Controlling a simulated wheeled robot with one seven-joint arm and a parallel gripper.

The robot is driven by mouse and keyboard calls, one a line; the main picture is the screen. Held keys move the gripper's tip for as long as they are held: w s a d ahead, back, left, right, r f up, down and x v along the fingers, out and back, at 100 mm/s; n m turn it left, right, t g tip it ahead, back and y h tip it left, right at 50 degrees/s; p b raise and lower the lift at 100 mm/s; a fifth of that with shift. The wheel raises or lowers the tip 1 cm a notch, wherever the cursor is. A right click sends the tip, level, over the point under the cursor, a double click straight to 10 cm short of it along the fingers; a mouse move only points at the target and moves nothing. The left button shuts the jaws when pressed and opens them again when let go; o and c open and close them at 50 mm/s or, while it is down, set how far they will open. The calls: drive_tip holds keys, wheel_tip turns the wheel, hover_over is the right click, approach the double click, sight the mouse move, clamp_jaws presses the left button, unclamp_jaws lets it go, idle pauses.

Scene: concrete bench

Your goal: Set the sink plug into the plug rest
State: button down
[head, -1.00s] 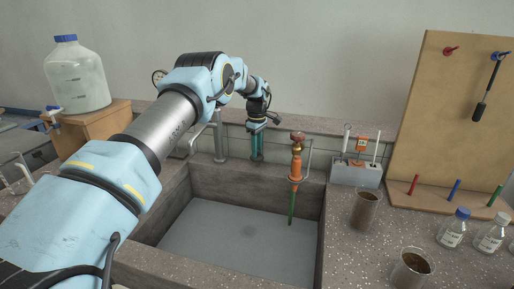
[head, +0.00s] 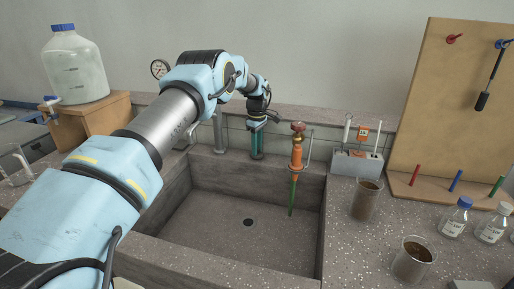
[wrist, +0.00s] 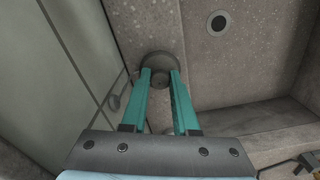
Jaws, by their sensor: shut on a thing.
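My gripper (head: 257,154) points down at the back edge of the sink (head: 172,205), left of the orange tap. In the wrist view its teal fingers (wrist: 160,75) are shut on a small grey part between their tips. A dark round piece (wrist: 157,60) shows just beyond the tips; I take the held part and this disc for the sink plug, but cannot separate plug from plug rest here. The open drain hole (head: 248,222) lies bare in the sink floor, and it also shows in the wrist view (wrist: 218,22). The head view does not show the plug clearly.
The orange tap (head: 297,155) with a green hose stands right of my gripper. A grey holder (head: 357,163), brown-filled beakers (head: 366,202) and bottles (head: 454,218) stand on the right bench. A large jug (head: 76,70) stands at left. The sink basin is empty.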

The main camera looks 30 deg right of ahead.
drive_tip(key=c, duration=0.6)
unclamp_jaws()
drive_tip(key=shift+r, duration=0.1)
wheel_tip(320, 180, up, 11)
drive_tip(key=b, duration=0.2)
drive_tip(key=shift+b, duration=0.4)
drive_tip(key=shift+s+f, duration=0.1)
drive_tip(key=shift+f, duration=0.1)
